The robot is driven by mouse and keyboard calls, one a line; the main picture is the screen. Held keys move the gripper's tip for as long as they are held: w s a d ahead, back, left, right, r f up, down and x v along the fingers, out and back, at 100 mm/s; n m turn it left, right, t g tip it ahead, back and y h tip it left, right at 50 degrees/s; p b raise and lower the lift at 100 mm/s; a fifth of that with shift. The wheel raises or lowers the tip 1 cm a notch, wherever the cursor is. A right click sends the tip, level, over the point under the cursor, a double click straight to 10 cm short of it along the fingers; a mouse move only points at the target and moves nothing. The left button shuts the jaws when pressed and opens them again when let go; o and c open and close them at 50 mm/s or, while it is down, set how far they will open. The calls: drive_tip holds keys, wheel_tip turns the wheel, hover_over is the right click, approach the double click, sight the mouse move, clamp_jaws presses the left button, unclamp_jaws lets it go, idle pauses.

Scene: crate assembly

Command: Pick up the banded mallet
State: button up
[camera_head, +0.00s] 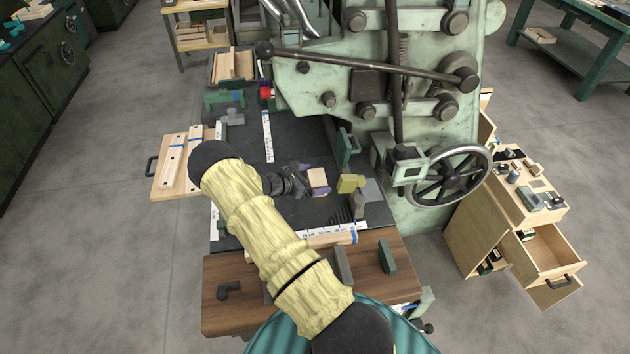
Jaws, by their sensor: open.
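My gripper (312,181) is low over the dark bench top, at the end of my arm in its pale yellow sleeve. Its jaws are open, with purplish fingertips on either side of a pale wooden block (318,177). The block may be the head of the banded mallet, but I cannot make out a band or a handle. I cannot tell whether the fingers touch it. My wrist hides part of the area to its left.
A yellow-green block (350,183) lies close to the right of the gripper. A green bracket (346,147) stands behind it, before the large green machine (375,85). A white ruler strip (320,233) runs along the front. A handwheel (447,176) juts out at right.

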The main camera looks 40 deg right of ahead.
drive_tip(key=shift+d+f, duration=0.2)
drive_tip(key=shift+d, duration=0.3)
drive_tip(key=c, duration=1)
drive_tip(key=shift+o, duration=0.2)
drive_tip(key=shift+r, duration=0.2)
wheel_tip(320, 180, up, 10)
drive_tip(key=shift+f+b, duration=0.15)
drive_tip(key=shift+b, duration=0.9)
